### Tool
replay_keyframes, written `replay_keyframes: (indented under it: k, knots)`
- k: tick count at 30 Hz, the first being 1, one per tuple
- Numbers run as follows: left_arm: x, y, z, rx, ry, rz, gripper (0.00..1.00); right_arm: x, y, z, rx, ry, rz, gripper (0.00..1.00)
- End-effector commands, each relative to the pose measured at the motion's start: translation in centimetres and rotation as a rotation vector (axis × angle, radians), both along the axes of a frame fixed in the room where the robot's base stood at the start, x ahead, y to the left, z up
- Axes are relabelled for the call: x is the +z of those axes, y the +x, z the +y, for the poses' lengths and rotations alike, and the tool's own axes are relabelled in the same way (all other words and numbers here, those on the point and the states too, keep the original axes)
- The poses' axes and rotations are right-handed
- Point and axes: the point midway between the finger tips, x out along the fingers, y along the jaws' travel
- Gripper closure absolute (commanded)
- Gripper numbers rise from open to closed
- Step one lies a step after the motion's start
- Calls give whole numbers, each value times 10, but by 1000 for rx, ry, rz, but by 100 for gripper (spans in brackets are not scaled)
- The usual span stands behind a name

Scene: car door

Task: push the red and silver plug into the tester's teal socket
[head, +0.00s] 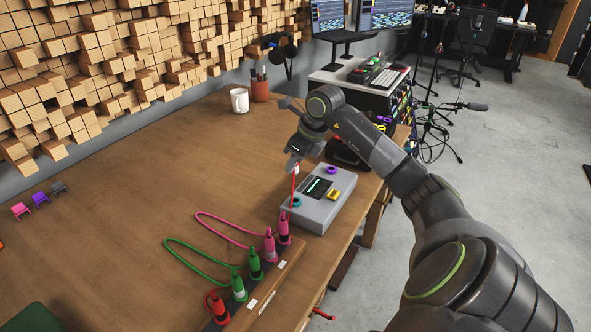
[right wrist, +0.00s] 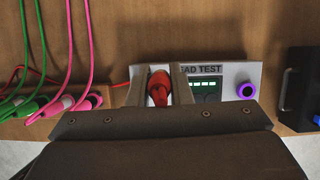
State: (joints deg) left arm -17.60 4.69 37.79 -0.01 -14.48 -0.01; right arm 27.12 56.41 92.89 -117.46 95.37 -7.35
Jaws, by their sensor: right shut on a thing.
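The grey tester (head: 322,213) sits near the table's right edge, with a lit dark screen. Its teal socket (head: 296,202) is at its near left corner in the head view. My right gripper (head: 294,162) is above that end of the tester, shut on the red and silver plug (head: 295,181), whose red body points down toward the socket. In the right wrist view, the plug (right wrist: 158,88) shows red between the two fingers, in front of the tester (right wrist: 240,72). The teal socket is hidden there, and I cannot tell whether the plug tip touches it. My left gripper is out of view.
A purple ring (head: 331,170) and a yellow part (head: 334,194) are on the tester. A rack (head: 262,288) of red, green and pink plugs with looped leads stands at the near edge. A white mug (head: 239,100) is farther back. The table's left is mostly clear.

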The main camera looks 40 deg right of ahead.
Motion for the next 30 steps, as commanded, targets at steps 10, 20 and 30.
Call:
replay_keyframes:
  k: [10,20,30]
  knots:
    - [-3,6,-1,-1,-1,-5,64,-1,-19,16,561,2,-1,100]
    - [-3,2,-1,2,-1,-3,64,1,-26,21,751,-1,-1,100]
    - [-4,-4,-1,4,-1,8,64,-1,-26,21,750,-1,-1,100]
